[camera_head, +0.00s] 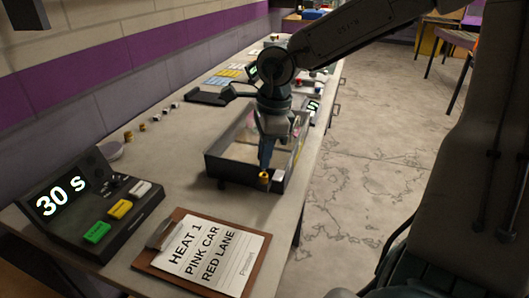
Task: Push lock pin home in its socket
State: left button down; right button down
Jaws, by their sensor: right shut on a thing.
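My right gripper (266,164) points down over the near end of a dark open-topped box (228,171). It is shut on a small gold piece, which looks like the lock pin (264,176), at the near wall of the box. The socket is hidden or too small to make out, so I cannot tell how deep the pin sits. A small pale-topped block (278,174) is just right of the pin. My left gripper is not in view.
A timer console (68,214) reading "30 s" and a clipboard (207,254) lie at the near end of the bench. Several small pegs (143,127) line the wall side. The bench between pegs and box is clear. A black stand (208,98) is behind the box.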

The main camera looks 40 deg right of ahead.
jog(key=shift+b, duration=0.3)
dwell(0.9)
jog(key=shift+f+b, duration=1.35)
jog(key=shift+f, duration=0.1)
jog(key=c, duration=1.5)
grip_release()
jog(key=shift+r, duration=0.1)
jog(key=shift+c, duration=0.2)
jog(key=shift+o, duration=1.1)
jog(key=shift+s+a+r, duration=0.1)
jog(key=shift+w+r, duration=0.1)
jog(key=shift+w, duration=0.1)
jog(key=shift+r, duration=0.25)
notch_tip(320, 180, up, 10)
jog(key=s+d+p, duration=0.1)
jog(key=shift+s, duration=0.15)
jog(key=shift+f, duration=0.15)
